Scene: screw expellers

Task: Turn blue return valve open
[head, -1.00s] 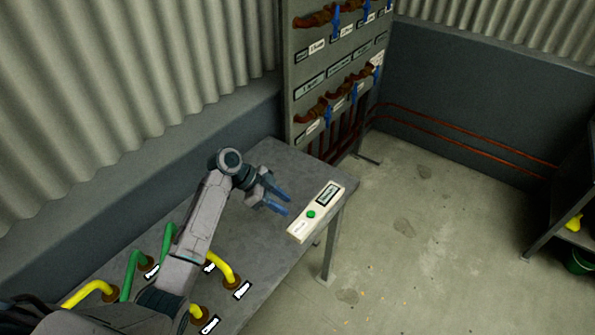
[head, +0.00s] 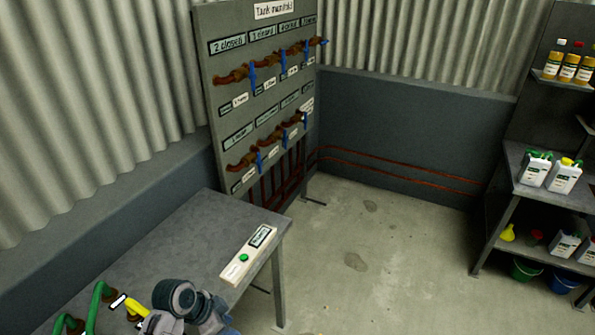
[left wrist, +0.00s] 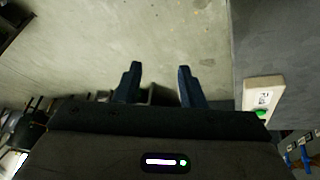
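Several blue valve handles sit on rusty pipes on the tank manifold panel (head: 215,120), in two rows. The upper row includes a blue handle (head: 253,78) at its left end, and the lower row includes another (head: 259,158). I cannot tell from the small labels which is the return valve. Blue handles (left wrist: 304,158) also show at the lower right of the left wrist view. My left gripper (left wrist: 158,68) is open and empty, away from the panel. In the head view its arm shows at the bottom edge, over the table. My right gripper is not in view.
A grey table (head: 165,245) stands before the panel, with a box with a green button (head: 244,258) on it. Green pipes (head: 98,300) and a yellow pipe (head: 134,306) rise at its near end. Shelves with bottles (head: 568,66) stand at right. The middle floor is clear.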

